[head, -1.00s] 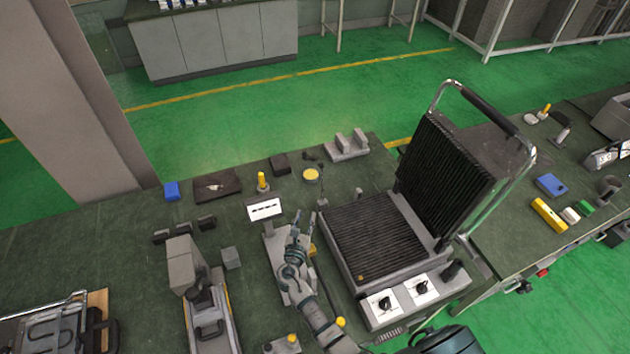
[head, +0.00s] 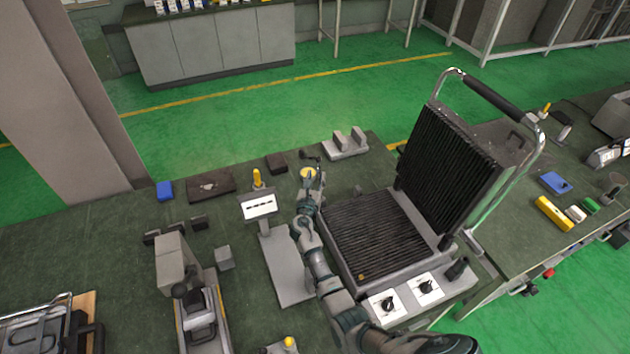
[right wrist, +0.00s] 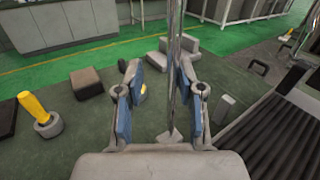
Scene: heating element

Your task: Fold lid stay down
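The contact grill (head: 345,262) stands on the bench with its ribbed lid (head: 450,175) raised and tilted back. A long handle bar (head: 490,97) spans the top of the lid. My right gripper (head: 312,180) is just left of the grill's back left corner. In the right wrist view, the right gripper (right wrist: 163,105) is open, its blue-padded fingers apart. My left gripper is not in view.
A display on a stand (head: 259,206) is left of my right arm. A yellow-topped post (head: 257,178), dark blocks (head: 277,163) and a grey bracket (head: 345,146) stand towards the back edge. A grey machine (head: 175,265) is front left.

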